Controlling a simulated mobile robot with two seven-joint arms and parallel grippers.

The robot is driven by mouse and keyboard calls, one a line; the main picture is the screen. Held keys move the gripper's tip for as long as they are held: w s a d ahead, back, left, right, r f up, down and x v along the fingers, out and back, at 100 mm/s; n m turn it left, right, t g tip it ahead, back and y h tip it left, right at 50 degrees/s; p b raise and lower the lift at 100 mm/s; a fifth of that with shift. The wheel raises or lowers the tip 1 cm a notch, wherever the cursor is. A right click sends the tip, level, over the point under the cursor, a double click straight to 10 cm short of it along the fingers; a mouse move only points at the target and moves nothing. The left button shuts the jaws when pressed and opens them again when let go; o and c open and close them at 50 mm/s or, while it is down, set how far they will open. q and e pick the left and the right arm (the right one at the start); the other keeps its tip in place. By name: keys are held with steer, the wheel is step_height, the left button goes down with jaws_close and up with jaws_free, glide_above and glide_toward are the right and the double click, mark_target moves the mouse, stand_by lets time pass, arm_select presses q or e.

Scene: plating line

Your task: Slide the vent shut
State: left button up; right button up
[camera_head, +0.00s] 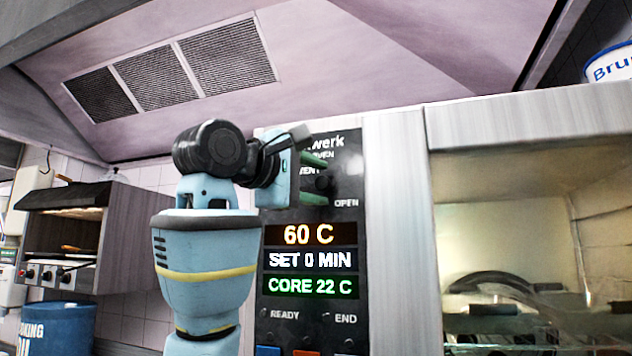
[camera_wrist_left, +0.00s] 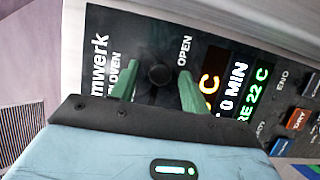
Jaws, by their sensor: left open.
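The vent control is a round dark knob on the black oven panel (camera_head: 347,236). The knob (camera_wrist_left: 158,75) shows in the wrist view between my left fingertips, beside the word OPEN; it shows dimly in the head view (camera_head: 324,184). My left gripper (camera_head: 316,181) is at the panel's upper part with its green fingers apart; they also show in the wrist view (camera_wrist_left: 159,74), one on each side of the knob. I cannot tell whether either finger touches it. The slot and part of the lettering are hidden or too dark to read. My right gripper is not in view.
Displays reading 60 C, SET 0 MIN and CORE 22 C (camera_head: 310,260) sit below the knob. The lit oven chamber (camera_head: 520,250) is right of the panel. A hood with grilles (camera_head: 165,75) hangs overhead. A blue drum (camera_head: 57,328) stands at lower left.

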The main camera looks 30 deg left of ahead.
arm_select(q)
steer(key=shift+w, duration=0.35)
jaws_close()
